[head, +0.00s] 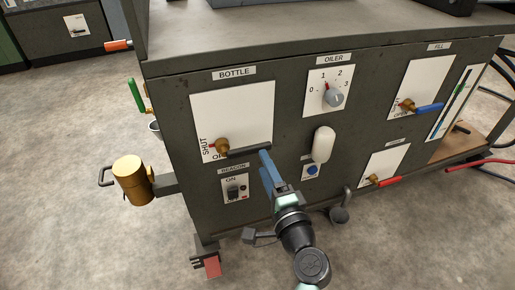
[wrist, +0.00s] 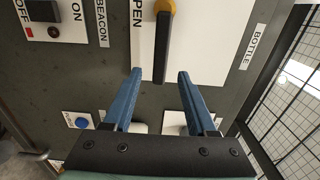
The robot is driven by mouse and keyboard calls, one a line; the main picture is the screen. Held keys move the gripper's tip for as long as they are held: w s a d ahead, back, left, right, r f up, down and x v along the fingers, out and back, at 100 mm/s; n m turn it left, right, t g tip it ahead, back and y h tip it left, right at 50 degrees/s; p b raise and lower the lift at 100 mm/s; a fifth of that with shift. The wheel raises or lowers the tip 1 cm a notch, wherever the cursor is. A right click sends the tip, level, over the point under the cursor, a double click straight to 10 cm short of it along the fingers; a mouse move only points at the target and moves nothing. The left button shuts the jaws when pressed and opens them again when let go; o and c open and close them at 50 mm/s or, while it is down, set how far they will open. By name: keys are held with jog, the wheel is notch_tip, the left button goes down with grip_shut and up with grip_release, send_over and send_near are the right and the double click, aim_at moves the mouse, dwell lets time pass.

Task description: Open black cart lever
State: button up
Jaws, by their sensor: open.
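The black lever (head: 250,151) sits on the white BOTTLE plate (head: 240,112) of the dark cart. Its brass pivot (head: 222,146) is at the plate's lower left, and the bar points right, nearly level. SHUT is printed left of the pivot; lettering below it is partly hidden. In the wrist view the lever (wrist: 162,48) hangs from its yellow pivot, with OPEN beside it. My gripper (head: 267,158) has blue fingers and is open at the lever's free end. In the wrist view the fingertips (wrist: 160,75) lie on either side of that end, with visible gaps; depth is unclear.
Below is the BEACON switch (head: 235,188). A white handle (head: 323,145) and blue button (head: 312,170) are close to my gripper's right. The OILER dial (head: 333,97), blue FILL lever (head: 425,107) and red lever (head: 388,181) are farther right. A brass cylinder (head: 133,180) juts out left.

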aim_at(257, 152)
jog(key=b+x, duration=0.1)
jog(key=x, duration=0.6)
jog(key=shift+d, duration=0.1)
jog(key=shift+c, duration=0.3)
jog(key=shift+s, duration=0.1)
grip_shut()
jog(key=shift+f, duration=0.1)
dwell(0.8)
